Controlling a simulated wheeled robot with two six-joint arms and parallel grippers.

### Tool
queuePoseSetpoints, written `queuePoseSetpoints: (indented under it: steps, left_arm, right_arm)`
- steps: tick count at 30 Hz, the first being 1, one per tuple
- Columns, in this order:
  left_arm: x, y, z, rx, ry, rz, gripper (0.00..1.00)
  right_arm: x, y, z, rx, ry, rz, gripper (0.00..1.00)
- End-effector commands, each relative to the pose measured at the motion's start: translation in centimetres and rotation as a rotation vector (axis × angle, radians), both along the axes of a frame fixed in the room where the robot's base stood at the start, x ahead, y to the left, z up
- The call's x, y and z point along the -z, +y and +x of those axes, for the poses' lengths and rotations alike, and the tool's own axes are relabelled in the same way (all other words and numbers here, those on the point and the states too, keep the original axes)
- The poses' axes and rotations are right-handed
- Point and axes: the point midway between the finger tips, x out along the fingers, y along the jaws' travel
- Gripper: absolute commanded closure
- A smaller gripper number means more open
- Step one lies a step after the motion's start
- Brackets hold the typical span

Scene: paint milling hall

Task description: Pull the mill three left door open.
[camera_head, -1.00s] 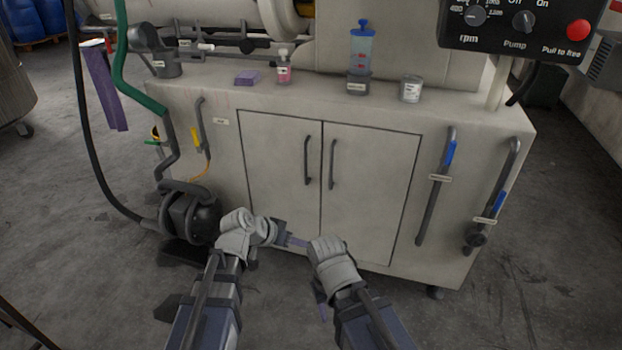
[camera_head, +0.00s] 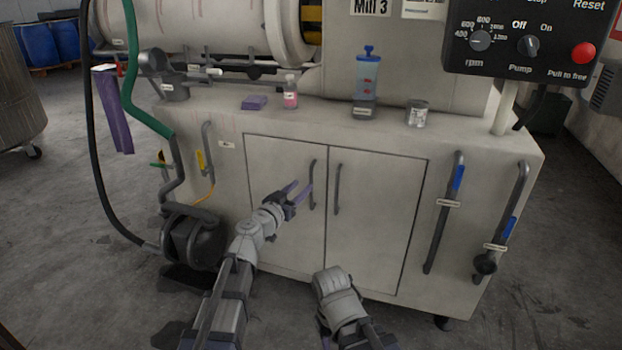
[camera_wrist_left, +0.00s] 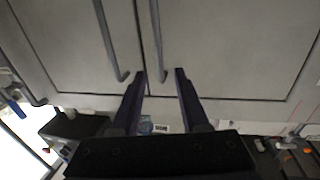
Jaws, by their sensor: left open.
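The left door (camera_head: 278,225) of the Mill 3 cabinet is shut, flush with the front. Its dark upright bar handle (camera_head: 313,175) is beside the seam with the right door. My left gripper (camera_head: 304,185) is open at this handle, its purple fingers pointing at it. In the left wrist view, which is upside down, the left door handle (camera_wrist_left: 155,35) shows between the two open fingertips (camera_wrist_left: 160,72); I cannot tell whether they touch it. My right gripper (camera_head: 325,342) is low before the cabinet, mostly hidden by its own wrist.
The right door (camera_head: 375,220) has its own handle (camera_head: 336,190), close to the left one. Blue-gripped levers (camera_head: 445,210) are at the right of the front. A black pump-like unit (camera_head: 192,240) and hoses stand at the left. Small containers, including a blue-topped one (camera_head: 366,80), stand on the cabinet top.

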Motion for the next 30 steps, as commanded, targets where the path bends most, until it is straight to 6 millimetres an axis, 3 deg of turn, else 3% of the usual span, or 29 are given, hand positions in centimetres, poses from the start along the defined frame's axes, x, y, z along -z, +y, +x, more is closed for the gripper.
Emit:
queuePoseSetpoints:
  steps: [12,22,30]
  left_arm:
    - [0.0,-3.0,5.4,0.003,0.001,0.000,0.55]
    - [0.0,-3.4,5.9,0.002,0.001,0.000,0.55]
    - [0.0,-3.4,5.9,0.002,0.001,0.000,0.83]
  right_arm:
    - [0.0,0.0,0.0,0.000,0.000,0.000,0.50]
    - [0.0,0.0,0.0,0.000,0.000,0.000,0.50]
    - [0.0,0.0,0.0,0.000,0.000,0.000,0.50]
